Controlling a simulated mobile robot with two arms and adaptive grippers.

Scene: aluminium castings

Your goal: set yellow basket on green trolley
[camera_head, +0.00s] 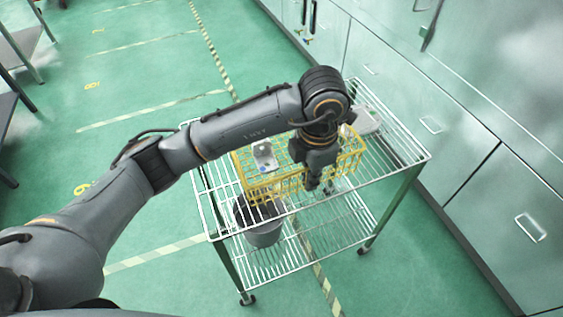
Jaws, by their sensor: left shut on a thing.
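The yellow wire basket (270,188) is over the top wire shelf of the green trolley (402,187); I cannot tell whether it rests on the shelf or hangs just above it. A grey metal casting (265,157) shows in the basket. My left gripper (313,182) points down at the basket's near side and is shut on the basket. My left arm and wrist hide part of the basket's far side and the shelf behind it. My right gripper is not in view.
A dark grey bucket (264,235) stands on the lower shelf. Pale green cabinets (470,110) line the right side. Dark furniture stands at the left edge. The striped floor on the left is open.

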